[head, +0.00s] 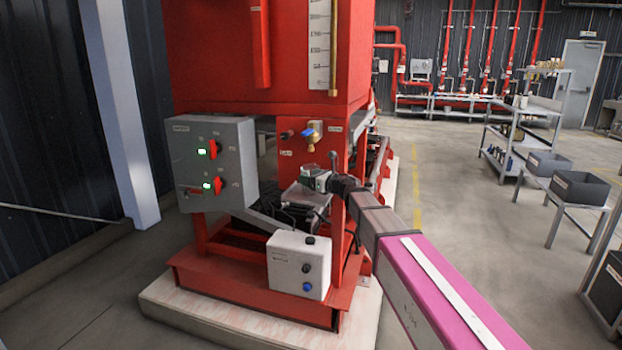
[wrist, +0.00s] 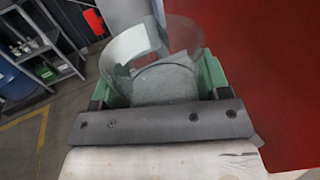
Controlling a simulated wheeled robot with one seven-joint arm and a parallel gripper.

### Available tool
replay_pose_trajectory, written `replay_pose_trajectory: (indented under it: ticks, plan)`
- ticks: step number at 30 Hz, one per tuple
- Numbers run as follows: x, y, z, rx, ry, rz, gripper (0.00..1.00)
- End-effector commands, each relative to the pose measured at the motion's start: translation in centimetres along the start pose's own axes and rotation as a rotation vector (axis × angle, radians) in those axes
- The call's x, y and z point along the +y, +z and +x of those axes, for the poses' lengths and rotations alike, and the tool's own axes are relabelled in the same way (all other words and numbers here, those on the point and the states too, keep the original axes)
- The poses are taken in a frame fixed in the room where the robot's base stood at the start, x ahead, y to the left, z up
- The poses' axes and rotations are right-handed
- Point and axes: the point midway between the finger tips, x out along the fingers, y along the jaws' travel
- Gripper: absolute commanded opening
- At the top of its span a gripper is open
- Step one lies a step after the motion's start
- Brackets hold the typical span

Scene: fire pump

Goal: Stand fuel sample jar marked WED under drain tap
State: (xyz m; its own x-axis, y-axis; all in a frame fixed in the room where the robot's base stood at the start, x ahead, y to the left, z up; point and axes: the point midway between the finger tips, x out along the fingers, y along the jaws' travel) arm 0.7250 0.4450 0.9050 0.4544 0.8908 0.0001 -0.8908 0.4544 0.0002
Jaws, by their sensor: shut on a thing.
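My gripper (head: 314,179) is shut on a clear glass jar (wrist: 150,62), best seen in the wrist view between its green fingers (wrist: 160,80). The jar has a white label patch on its wall; no writing on it can be read, so I cannot confirm WED. It looks empty. In the head view the jar can hardly be told apart from the gripper. The brass drain tap (head: 314,137) sticks out of the red frame below the tank. My gripper is below the tap in the picture; whether the jar is directly beneath it I cannot tell.
A grey control box (head: 207,160) with red switches stands left of the tap. A white box (head: 298,262) sits low in front. The red tank (head: 262,50) is above. Benches with dark bins (head: 580,185) stand at the right, beyond clear floor.

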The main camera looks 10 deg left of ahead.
Motion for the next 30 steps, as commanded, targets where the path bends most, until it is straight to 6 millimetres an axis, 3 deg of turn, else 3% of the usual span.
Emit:
replay_pose_trajectory:
  ticks: [3,4,6,17,23,30]
  plan:
    - [0.0,-0.2,0.0,0.000,0.000,0.000,0.42]
    - [0.0,-0.2,0.0,0.000,0.000,0.000,0.73]
    - [0.0,-0.2,0.0,0.000,0.000,-0.001,0.95]
    - [0.0,0.1,0.0,0.000,0.000,0.000,0.95]
    - [0.1,0.0,-3.0,0.000,-0.002,0.000,0.95]
    - [0.2,0.0,-7.9,0.000,-0.002,0.000,0.95]
